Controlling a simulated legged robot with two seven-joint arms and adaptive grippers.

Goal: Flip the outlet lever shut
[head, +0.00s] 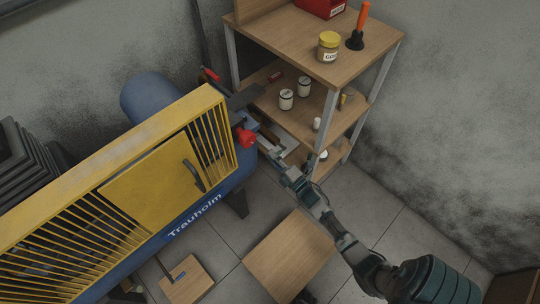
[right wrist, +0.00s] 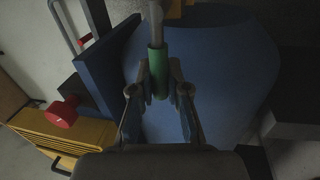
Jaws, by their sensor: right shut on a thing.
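The lever with a green grip (right wrist: 158,68) and a grey metal arm stands in front of the blue tank (right wrist: 215,75) in the right wrist view. My right gripper (right wrist: 160,92) has its two fingers closed on either side of the green grip's lower end. In the head view my right gripper (head: 268,148) reaches to the end of the blue tank (head: 148,98), just right of a red knob (head: 246,138). The green grip cannot be made out there. The red knob (right wrist: 62,113) also shows at the left in the wrist view. My left gripper is not in view.
A yellow slatted guard (head: 150,180) with a door covers the compressor's front. A wooden shelf unit (head: 300,50) with jars and a plunger (head: 358,35) stands close behind my right gripper. A wooden stool (head: 290,250) stands below my arm. Some tiled floor is clear.

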